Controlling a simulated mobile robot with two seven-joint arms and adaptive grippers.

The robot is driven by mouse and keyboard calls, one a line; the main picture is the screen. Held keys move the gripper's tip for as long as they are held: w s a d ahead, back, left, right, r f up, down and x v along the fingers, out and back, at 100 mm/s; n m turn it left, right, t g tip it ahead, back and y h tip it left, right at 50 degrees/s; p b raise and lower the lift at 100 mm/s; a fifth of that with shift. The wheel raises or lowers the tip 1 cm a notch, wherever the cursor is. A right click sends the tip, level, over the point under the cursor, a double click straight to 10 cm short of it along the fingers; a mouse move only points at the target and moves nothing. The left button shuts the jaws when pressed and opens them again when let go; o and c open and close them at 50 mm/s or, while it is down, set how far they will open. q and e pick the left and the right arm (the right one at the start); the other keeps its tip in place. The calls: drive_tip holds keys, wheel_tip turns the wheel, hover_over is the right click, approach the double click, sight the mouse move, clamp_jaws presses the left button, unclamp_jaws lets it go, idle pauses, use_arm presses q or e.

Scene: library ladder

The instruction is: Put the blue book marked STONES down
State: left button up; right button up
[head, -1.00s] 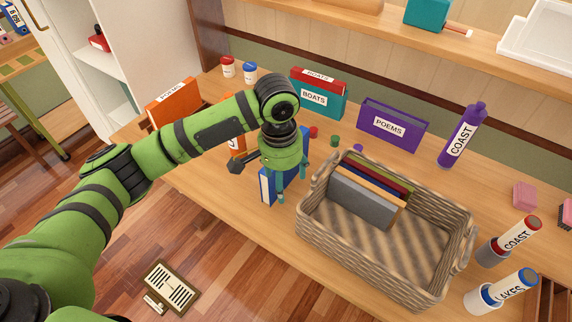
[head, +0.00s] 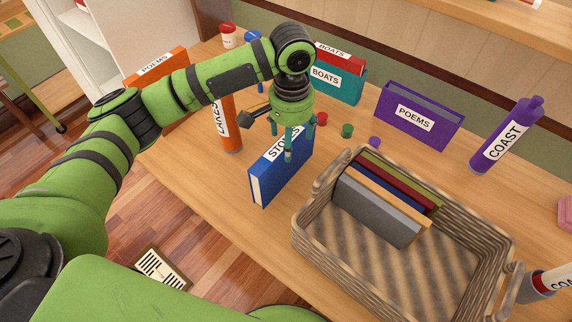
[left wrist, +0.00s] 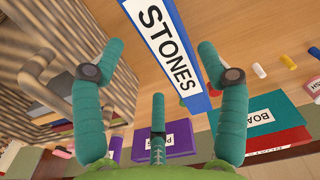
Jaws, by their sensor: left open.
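The blue book marked STONES (head: 272,178) stands upright on the table, left of the wicker basket, with its label facing up. The left wrist view shows the blue book and its label (left wrist: 172,50) large, in front of the fingers. My left gripper (head: 288,146) is open just above the far part of the book. Its teal fingers (left wrist: 160,95) are spread apart and hold nothing. In the head view they cover part of the label. My right gripper is not in view.
The wicker basket (head: 314,252) holds several books on its far left side. An orange LAKES bottle (head: 232,135) stands left of the blue book. Small coloured pieces (head: 347,130), a teal BOATS holder (head: 350,88) and a purple POEMS holder (head: 418,117) stand behind.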

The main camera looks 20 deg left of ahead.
use_arm(q)
drive_tip(key=shift+f+b, duration=0.4)
drive_tip(key=shift+f, duration=0.5)
drive_tip(key=shift+w+f, duration=0.15)
drive_tip(key=shift+f, duration=0.55)
drive_tip(key=f, duration=0.1)
drive_tip(key=f+p, duration=0.1)
drive_tip(key=f, duration=0.3)
drive_tip(key=shift+a+f, duration=0.1)
drive_tip(key=shift+a, duration=0.3)
drive_tip(key=shift+f, duration=0.25)
drive_tip(key=shift+r, duration=0.1)
clamp_jaws()
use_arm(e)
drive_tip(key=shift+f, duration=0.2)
